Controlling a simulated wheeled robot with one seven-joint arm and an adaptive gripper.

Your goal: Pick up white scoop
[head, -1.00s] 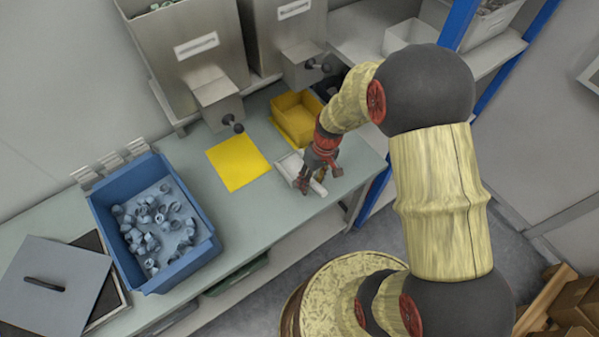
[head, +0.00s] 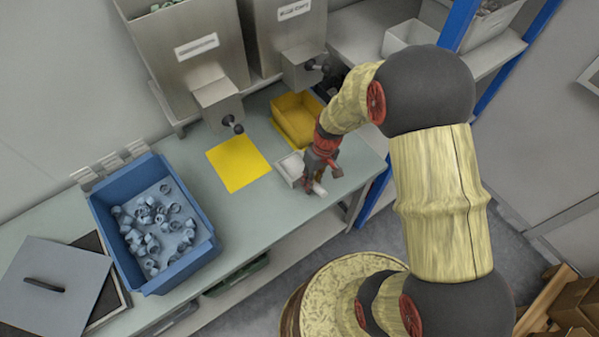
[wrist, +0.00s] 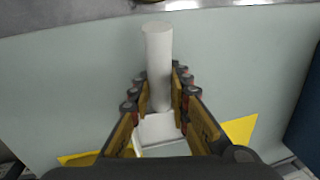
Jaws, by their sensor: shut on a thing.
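The white scoop has a round handle and a box-shaped bowl. In the wrist view its handle (wrist: 159,62) stands between my two fingers and its bowl (wrist: 158,130) shows below, partly hidden by my gripper. My gripper (wrist: 160,90) is shut on the handle. In the head view the scoop's bowl (head: 291,166) shows just left of my gripper (head: 313,181), over the right part of the bench. I cannot tell whether the scoop is touching the bench.
A yellow mat (head: 238,163) lies left of the scoop, and a yellow bin (head: 297,112) stands behind it. A blue bin (head: 205,246) of grey caps stands further left. Metal hoppers (head: 190,65) stand at the back. A blue shelf post (head: 459,22) rises at the right.

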